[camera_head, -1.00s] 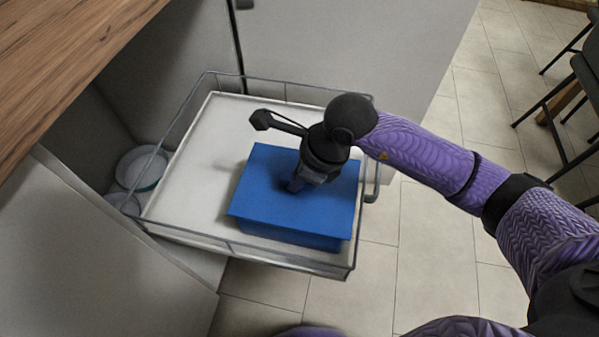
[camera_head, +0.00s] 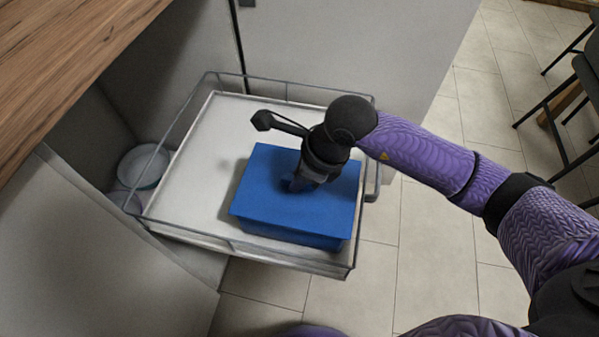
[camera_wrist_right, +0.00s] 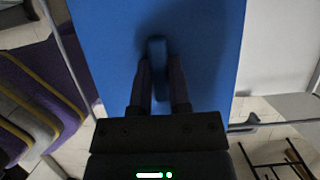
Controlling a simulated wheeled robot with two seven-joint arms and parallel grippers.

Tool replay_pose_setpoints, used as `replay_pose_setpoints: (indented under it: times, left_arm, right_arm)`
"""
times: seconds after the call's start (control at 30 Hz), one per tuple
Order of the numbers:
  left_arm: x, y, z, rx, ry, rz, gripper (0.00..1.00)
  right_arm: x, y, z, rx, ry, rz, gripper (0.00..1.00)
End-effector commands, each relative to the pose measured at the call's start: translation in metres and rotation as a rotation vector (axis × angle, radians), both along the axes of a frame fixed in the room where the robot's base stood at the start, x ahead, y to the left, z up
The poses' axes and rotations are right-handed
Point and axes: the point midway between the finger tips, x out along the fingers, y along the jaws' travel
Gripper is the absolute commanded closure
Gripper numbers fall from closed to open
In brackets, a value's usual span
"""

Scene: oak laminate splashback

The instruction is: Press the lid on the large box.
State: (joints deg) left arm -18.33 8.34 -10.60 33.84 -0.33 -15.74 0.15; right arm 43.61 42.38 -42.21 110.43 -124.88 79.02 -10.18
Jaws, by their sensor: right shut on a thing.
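The blue lid (camera_head: 265,190) lies over the large blue box (camera_head: 290,237), which stands in the front right part of a pulled-out drawer. The lid looks level and close on the box's front wall; I cannot tell whether it is fully seated all round. My right gripper (camera_head: 299,183) comes down from above and is shut on the lid's raised handle. In the right wrist view, the fingers (camera_wrist_right: 159,78) hold the blue handle (camera_wrist_right: 157,50) from both sides, with the lid's flat top (camera_wrist_right: 105,45) around it. My left gripper is not in view.
The drawer (camera_head: 205,170) has a pale floor and grey wire rails around it; its floor is clear left of and behind the box. Plates (camera_head: 143,167) are in the cabinet at left. A wooden worktop (camera_head: 60,60) is at upper left. Dark stools (camera_head: 570,90) stand at right.

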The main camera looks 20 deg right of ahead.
Motion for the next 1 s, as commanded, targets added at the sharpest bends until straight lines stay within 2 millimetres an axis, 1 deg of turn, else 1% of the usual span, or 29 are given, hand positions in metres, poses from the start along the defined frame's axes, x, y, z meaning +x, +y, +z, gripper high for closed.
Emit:
replay_pose_setpoints:
  times: [0.27,0.6,1.0]
  left_arm:
    - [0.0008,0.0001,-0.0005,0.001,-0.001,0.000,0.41]
    - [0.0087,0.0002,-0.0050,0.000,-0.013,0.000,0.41]
    - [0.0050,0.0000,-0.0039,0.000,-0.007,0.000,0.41]
  right_arm:
    - [0.0000,0.0000,-0.0002,0.000,0.000,0.000,1.00]
    - [-0.0001,-0.0002,-0.0065,-0.001,0.001,0.000,1.00]
    - [-0.0001,-0.0001,-0.0065,-0.001,0.001,0.000,1.00]
